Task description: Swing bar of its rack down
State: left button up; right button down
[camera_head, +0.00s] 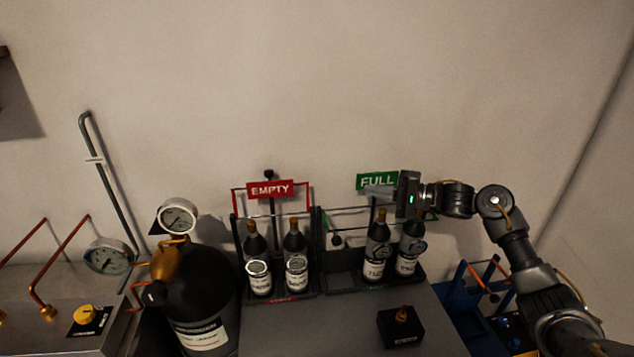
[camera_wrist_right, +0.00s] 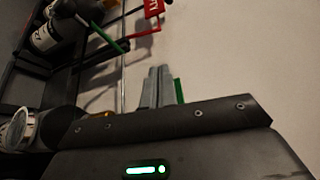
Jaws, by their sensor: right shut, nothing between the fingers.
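The rack under the green FULL sign (camera_head: 377,180) holds two dark bottles (camera_head: 378,245) at its right side. The rack under the red EMPTY sign (camera_head: 270,188) has a red bar frame and two bottles (camera_head: 295,250). My right gripper (camera_head: 398,195) is beside the FULL sign, above the right bottles. In the right wrist view its fingers (camera_wrist_right: 157,87) are shut and empty. A green piece (camera_wrist_right: 179,91) shows just beside them; whether they touch it I cannot tell. My left gripper is not in view.
A large black cylinder (camera_head: 205,290) with gauges stands left of the racks. A black box with an orange-tipped knob (camera_head: 401,326) sits on the grey bench in front. A blue frame (camera_head: 465,310) stands at right, under my arm. The wall is close behind.

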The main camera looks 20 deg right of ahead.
jog(key=p+x, duration=0.2)
jog(key=x, duration=1.4)
jog(key=shift+p, duration=0.35)
jog(key=shift+s, duration=0.15)
jog(key=shift+s+a+n, duration=0.1)
jog(key=shift+s+n, duration=0.1)
jog(key=shift+n, duration=0.1)
